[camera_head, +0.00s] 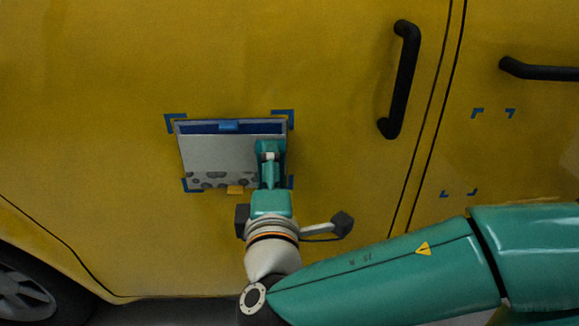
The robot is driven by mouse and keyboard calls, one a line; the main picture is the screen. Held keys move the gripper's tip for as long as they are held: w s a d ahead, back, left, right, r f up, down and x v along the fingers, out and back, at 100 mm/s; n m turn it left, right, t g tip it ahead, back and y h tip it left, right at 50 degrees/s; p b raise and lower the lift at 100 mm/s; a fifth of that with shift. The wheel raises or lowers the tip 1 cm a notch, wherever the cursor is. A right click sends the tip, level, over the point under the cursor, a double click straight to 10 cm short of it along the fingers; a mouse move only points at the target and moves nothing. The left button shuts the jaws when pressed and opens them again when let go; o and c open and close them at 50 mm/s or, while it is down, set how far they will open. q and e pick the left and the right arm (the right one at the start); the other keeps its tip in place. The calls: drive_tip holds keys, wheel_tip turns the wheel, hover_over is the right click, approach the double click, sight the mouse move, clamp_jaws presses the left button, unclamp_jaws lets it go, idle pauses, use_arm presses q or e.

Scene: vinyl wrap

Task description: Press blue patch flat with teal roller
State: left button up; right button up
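The patch (217,155) sits on the yellow door between blue corner marks. It has a pale grey face with round grey spots along the bottom and a dark blue band (190,127) along the top. My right gripper (270,170) comes up from below, in front of the patch's right part. A teal piece (269,148) at its tip overlaps the patch; I cannot tell whether it is the roller or part of the gripper, or whether it touches. The fingers do not show clearly. The patch's lower right is hidden. My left gripper is not in view.
A blue tab (229,125) is at the patch's top edge, an orange tab (235,189) at its bottom. Black handles (403,80) stick out to the right. Four-cornered blue marks (477,112) frame bare yellow panel farther right. A wheel (25,295) is at lower left.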

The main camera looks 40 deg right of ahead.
drive_tip(key=shift+a, duration=0.1)
drive_tip(key=shift+w+a+b, duration=0.35)
drive_tip(key=shift+w+a, duration=0.25)
drive_tip(key=shift+a, duration=0.25)
drive_tip(key=shift+w+a, duration=0.4)
drive_tip(key=shift+a, duration=0.15)
drive_tip(key=shift+w+a+b, duration=0.2)
drive_tip(key=shift+a+b, duration=0.1)
drive_tip(key=shift+a, duration=0.05)
drive_tip(key=shift+w+a, duration=0.65)
drive_tip(key=shift+a, duration=0.25)
